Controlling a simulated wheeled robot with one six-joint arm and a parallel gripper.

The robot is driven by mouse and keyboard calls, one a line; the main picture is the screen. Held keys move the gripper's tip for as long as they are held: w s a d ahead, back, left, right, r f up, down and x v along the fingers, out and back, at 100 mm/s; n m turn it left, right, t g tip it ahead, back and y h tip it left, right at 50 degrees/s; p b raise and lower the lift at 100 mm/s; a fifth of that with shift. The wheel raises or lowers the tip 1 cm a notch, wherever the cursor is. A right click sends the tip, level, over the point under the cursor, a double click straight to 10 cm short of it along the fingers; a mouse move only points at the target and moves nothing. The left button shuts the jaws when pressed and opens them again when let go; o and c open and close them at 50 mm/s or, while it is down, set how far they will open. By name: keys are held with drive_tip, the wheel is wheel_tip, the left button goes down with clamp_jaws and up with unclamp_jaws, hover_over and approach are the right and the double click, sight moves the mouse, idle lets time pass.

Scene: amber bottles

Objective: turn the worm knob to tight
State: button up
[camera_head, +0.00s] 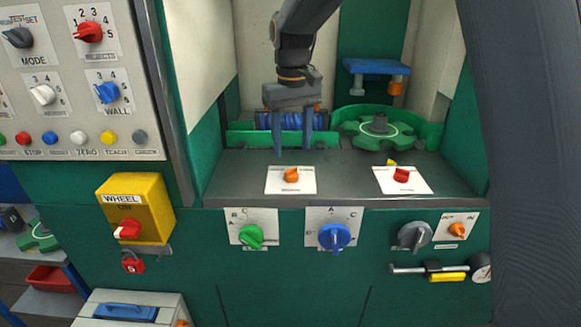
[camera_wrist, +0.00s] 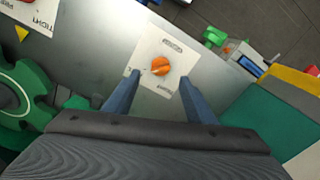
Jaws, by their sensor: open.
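An orange knob (camera_head: 291,175) sits on a white plate on the grey ledge, in front of a blue worm-like roller (camera_head: 290,121). I take it for the worm knob, but its labels are too small to read. In the wrist view the orange knob (camera_wrist: 160,66) lies between and just beyond my fingertips. My gripper (camera_head: 293,146) is open and empty, pointing down above and a little behind the knob, apart from it. It also shows in the wrist view (camera_wrist: 158,84), one blue finger on each side.
A red knob (camera_head: 401,175) on a white plate sits right on the ledge, in front of a green toothed wheel (camera_head: 378,127). Below are a green knob (camera_head: 250,236) and a blue knob (camera_head: 334,236). A yellow WHEEL box (camera_head: 135,208) stands left.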

sight(291, 169)
drive_tip(key=shift+a+f+p, duration=0.1)
drive_tip(key=shift+f+p, duration=1)
drive_tip(key=shift+f, duration=2.7)
drive_tip(key=c, duration=1)
drive_tip(key=shift+c, duration=0.2)
